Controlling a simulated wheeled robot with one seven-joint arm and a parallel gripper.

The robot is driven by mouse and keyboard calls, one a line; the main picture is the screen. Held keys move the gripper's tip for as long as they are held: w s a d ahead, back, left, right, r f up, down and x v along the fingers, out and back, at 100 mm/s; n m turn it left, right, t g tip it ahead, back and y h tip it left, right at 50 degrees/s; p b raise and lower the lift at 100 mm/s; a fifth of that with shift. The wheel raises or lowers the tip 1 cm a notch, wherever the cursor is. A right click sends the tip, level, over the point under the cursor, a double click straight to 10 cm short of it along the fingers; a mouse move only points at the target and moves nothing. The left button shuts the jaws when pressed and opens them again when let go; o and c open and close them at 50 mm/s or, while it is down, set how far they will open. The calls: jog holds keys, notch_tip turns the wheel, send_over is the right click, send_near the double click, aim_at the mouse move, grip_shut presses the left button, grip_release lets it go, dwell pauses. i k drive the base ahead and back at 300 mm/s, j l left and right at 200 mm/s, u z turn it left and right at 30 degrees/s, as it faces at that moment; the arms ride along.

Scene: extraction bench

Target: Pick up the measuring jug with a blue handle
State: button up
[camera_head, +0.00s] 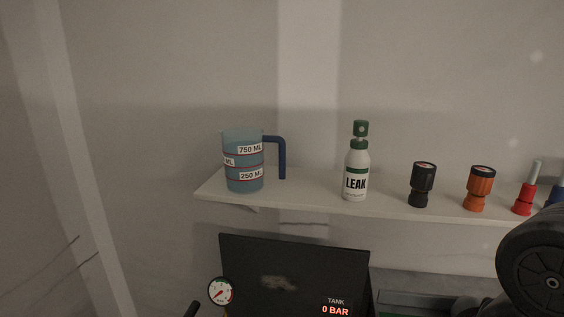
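The measuring jug (243,163) is translucent blue with "750 ML" and "250 ML" labels and thin red bands. It stands upright near the left end of a white wall shelf (314,196). Its dark blue handle (281,158) sticks out to the right and hangs down, with a gap between it and the body. A dark rounded part at the lower right edge looks like part of my arm. My gripper does not show in this view.
To the jug's right on the shelf stand a white spray bottle (356,173) marked "LEAK", a black fitting (422,185), an orange fitting (479,188) and a red fitting (526,196). Below are a dark panel (295,277) reading "TANK 0 BAR" and a round gauge (221,291).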

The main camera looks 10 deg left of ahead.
aim_at(243, 147)
jog(key=u, duration=1.25)
